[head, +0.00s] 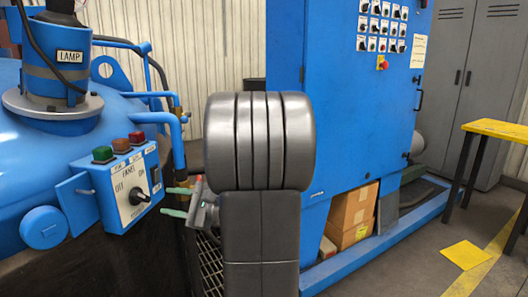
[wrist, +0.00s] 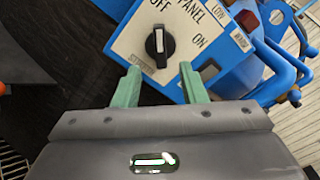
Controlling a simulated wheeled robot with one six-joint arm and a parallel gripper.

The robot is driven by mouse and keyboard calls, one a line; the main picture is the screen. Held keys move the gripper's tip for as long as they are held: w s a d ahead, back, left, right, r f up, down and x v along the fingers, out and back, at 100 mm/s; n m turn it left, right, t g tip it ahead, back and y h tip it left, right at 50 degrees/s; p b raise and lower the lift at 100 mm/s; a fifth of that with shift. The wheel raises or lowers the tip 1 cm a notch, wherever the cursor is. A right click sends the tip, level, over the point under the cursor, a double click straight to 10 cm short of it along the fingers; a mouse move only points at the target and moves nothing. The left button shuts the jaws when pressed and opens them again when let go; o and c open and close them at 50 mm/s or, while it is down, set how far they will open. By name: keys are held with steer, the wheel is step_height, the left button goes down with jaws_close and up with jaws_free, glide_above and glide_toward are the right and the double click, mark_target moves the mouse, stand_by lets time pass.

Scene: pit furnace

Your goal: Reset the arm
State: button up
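My gripper (head: 170,201) is at the right side of the blue panel box (head: 105,215), with its green fingers pointing left toward it. In the wrist view my gripper (wrist: 160,72) is open, with a wide gap between the two green fingers and nothing held. The black rotary knob (wrist: 160,46) on the white panel face lies just beyond the fingertips and appears apart from them. The knob (head: 138,196) also shows in the head view, beside the OFF and ON labels. My grey arm fills the middle of the head view and hides what is behind it.
A blue electrical cabinet (head: 340,110) stands behind my arm. Cardboard boxes (head: 352,212) sit under it.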

glide_toward(145, 196)
steer(key=x, duration=0.3)
steer(key=b+x, duration=0.1)
steer(key=x, duration=0.5)
steer(key=shift+s+a+f+b, duration=0.2)
steer(key=shift+a+b, duration=0.1)
steer(key=shift+a, duration=0.1)
steer(key=shift+w+r+m+p, duration=0.1)
steer(key=shift+r+m+p, duration=0.25)
steer(key=shift+p, duration=0.5)
steer(key=shift+d+m+p, duration=0.15)
steer(key=shift+m+p, duration=0.2)
steer(key=shift+p, duration=0.05)
steer(key=m+p, duration=0.4)
steer(key=p, duration=0.1)
steer(key=shift+m+p, duration=0.3)
steer(key=shift+w+f+m+p, duration=0.1)
steer(key=shift+m+p, duration=0.4)
steer(key=shift+m, duration=0.1)
